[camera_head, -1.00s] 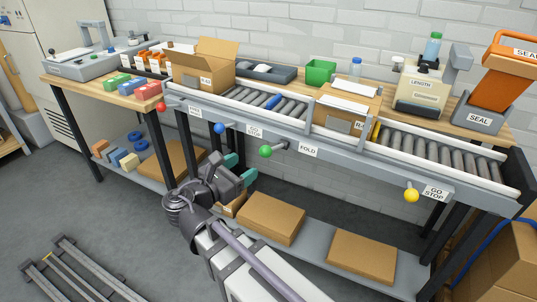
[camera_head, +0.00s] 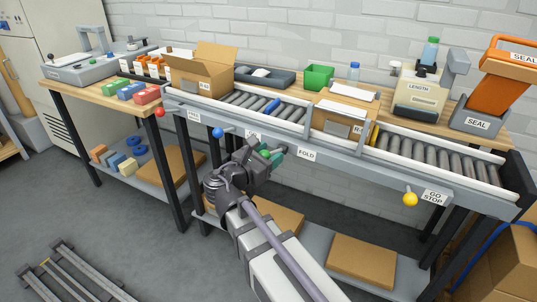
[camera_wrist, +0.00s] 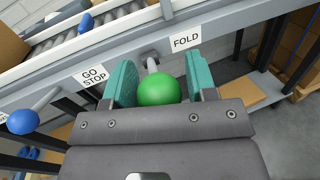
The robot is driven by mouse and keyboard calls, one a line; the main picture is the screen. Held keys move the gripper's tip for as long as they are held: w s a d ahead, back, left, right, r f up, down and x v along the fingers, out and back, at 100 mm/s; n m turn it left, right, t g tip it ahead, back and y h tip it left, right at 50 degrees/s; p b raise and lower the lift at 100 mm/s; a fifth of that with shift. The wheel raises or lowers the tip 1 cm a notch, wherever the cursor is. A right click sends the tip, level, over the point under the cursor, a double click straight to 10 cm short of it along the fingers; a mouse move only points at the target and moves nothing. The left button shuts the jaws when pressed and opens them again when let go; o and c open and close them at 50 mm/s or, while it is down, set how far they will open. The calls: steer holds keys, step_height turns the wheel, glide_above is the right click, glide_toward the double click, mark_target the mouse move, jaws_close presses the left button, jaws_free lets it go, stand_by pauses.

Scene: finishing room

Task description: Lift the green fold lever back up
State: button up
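The green fold lever's ball knob (camera_wrist: 158,89) sits on a short grey shaft that comes from a pivot on the conveyor's front rail, just left of the FOLD label (camera_wrist: 186,38). My gripper (camera_wrist: 160,85) is open, with one teal finger on each side of the green knob. A gap shows between the knob and the right finger; the left finger is very close, and I cannot tell whether it touches. In the head view my gripper (camera_head: 270,156) is at the rail and mostly hides the knob. The FOLD label (camera_head: 306,155) is just to its right.
A blue knob (camera_head: 218,133) is to the left on the same rail, and a yellow knob (camera_head: 410,199) to the right. An open carton (camera_head: 200,75) stands above the rail at left. Cardboard boxes (camera_head: 361,259) lie on the shelf below.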

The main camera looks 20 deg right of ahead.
jaws_close()
steer(key=shift+r, duration=0.1)
